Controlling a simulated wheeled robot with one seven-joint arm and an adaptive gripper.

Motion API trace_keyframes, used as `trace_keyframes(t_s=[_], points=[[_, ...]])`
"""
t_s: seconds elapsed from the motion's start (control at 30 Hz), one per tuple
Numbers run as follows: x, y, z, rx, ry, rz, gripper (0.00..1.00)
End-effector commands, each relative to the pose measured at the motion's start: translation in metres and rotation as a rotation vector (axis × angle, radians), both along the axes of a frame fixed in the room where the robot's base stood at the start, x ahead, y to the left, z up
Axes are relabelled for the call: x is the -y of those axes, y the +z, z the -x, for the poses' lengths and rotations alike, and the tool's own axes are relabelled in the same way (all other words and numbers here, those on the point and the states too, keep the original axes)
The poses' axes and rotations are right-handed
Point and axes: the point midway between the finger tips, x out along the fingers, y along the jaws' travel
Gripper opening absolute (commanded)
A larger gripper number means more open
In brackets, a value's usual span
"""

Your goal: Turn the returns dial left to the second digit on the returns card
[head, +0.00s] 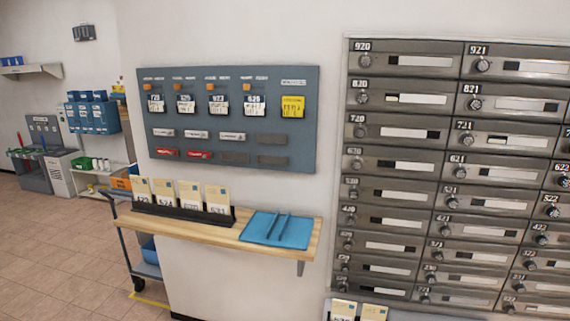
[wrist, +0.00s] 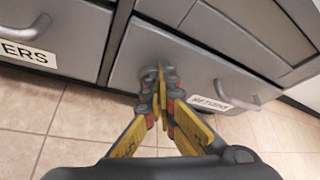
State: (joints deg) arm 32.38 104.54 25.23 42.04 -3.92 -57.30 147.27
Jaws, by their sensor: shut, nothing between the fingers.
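My gripper (wrist: 158,78) is shut and empty in the wrist view, its yellow fingers together in front of a grey drawer front (wrist: 190,65). I cannot tell whether the tips touch it. A white label (wrist: 211,104) on that front is slanted and seems to read "RETURNS". No dial shows clearly there; the fingers may hide one. In the head view, a grey-blue wall board (head: 235,142) holds several white cards and one yellow card (head: 293,106). Their small writing is unreadable, so I cannot tell which is the returns card. My gripper is not in the head view.
Numbered mailboxes (head: 407,133) with small round dials fill the right of the head view. A wooden shelf (head: 304,236) carries a card rack (head: 180,212) and a blue tray (head: 262,238). A cart (head: 140,270) stands left. In the wrist view, drawer handles (wrist: 236,101) protrude.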

Motion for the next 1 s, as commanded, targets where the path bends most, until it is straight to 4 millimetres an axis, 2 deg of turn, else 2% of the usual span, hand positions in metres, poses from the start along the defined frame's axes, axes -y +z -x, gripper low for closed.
trace_keyframes(t_s=[0.57,1.0], points=[[0.0,-0.005,0.001,-0.004,-0.002,-0.002,0.0],[-0.012,-0.01,-0.001,-0.007,0.002,-0.004,0.0]])
